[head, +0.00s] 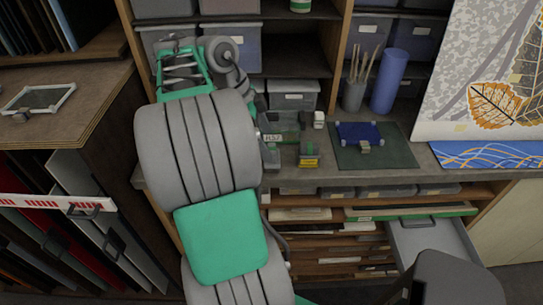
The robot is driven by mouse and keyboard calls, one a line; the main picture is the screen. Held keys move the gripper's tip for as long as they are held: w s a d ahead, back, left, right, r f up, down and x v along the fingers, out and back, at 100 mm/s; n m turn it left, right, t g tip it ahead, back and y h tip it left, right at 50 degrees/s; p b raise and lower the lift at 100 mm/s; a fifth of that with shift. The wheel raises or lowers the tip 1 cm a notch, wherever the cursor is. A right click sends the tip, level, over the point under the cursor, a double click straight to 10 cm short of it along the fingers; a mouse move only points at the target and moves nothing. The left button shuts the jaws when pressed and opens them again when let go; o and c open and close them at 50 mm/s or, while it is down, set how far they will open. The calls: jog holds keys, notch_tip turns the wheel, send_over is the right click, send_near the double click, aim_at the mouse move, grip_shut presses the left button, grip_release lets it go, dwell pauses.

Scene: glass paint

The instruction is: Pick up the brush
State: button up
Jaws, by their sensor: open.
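Several thin brush-like sticks (360,66) stand upright in a grey cup (353,96) at the back of the worktop. I cannot tell one single brush apart from the others. My gripper (289,154) appears below the end of my grey and green arm, over the worktop left of the green mat. Its two fingers are spread, with nothing seen between them. It is in front of and to the left of the cup, apart from it. My own arm hides part of the left finger and the worktop beyond it.
A blue cylinder (389,80) stands right of the cup. A dark green mat (400,155) bears a blue pane (360,132) with a small block. A patterned panel (490,75) leans at the right. Shelves with bins stand behind. A drawer (430,240) is open below.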

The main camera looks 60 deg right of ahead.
aim_at(274, 148)
jog(key=b+x, duration=0.1)
jog(key=x, duration=0.6)
jog(key=shift+f+b, duration=0.15)
jog(key=shift+b, duration=0.15)
jog(key=c, duration=1.5)
jog(key=shift+o, duration=0.2)
jog(key=shift+r, duration=0.4)
notch_tip(274, 148, up, 3)
jog(key=shift+f+p, duration=0.2)
jog(key=shift+p, duration=0.1)
jog(key=s+a+r+p, duration=0.2)
jog(key=a+r+p, duration=0.3)
jog(key=a+r, duration=0.4)
jog(key=a, duration=0.5)
jog(key=shift+s+r, duration=0.35)
jog(key=shift+s, duration=0.05)
